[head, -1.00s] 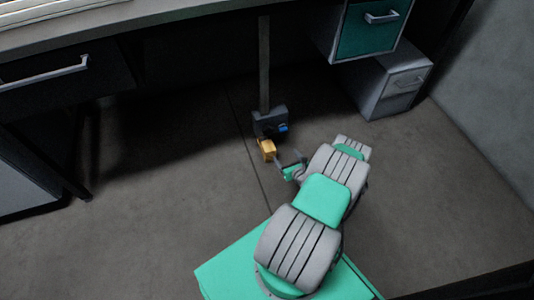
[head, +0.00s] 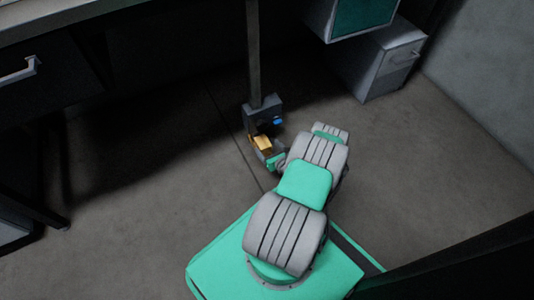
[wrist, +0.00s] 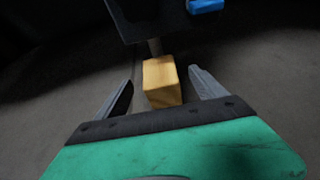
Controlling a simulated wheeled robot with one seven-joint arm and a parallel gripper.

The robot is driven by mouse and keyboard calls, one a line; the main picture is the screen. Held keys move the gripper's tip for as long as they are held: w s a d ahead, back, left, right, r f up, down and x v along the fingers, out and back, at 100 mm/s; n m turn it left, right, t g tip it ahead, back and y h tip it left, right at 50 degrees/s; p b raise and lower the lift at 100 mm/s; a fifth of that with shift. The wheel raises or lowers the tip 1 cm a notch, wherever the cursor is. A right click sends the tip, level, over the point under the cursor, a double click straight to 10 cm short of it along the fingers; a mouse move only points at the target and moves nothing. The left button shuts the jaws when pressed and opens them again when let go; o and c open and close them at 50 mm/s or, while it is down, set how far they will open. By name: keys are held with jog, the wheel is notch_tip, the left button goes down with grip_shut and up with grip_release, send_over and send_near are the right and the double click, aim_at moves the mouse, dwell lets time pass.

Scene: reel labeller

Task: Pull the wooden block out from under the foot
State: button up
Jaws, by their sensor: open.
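The wooden block (head: 263,143) is on the floor at the front of the dark foot (head: 262,112) at the base of the grey post. In the wrist view the yellow-brown block (wrist: 162,82) lies between the two fingers of my gripper (wrist: 163,90), with a gap on each side. My gripper (head: 272,155) is open around the block and not closed on it. Behind the block, a short round stem (wrist: 155,47) shows below the dark foot (wrist: 150,15). Whether the block's far end lies under the foot is hard to see.
A blue part (wrist: 206,5) sticks out on the foot's right side. The grey post (head: 253,55) rises from the foot. A grey cabinet (head: 385,65) stands at the back right, and a dark drawer unit (head: 45,75) at the left. The floor right of my arm is clear.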

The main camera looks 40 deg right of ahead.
aim_at(261, 142)
jog(key=shift+f+b, duration=0.3)
jog(key=shift+f, duration=0.45)
jog(key=shift+w+a+r, duration=0.1)
jog(key=b+x, duration=0.3)
jog(key=x, duration=0.4)
jog(key=shift+w, duration=0.35)
jog(key=shift+c, duration=0.6)
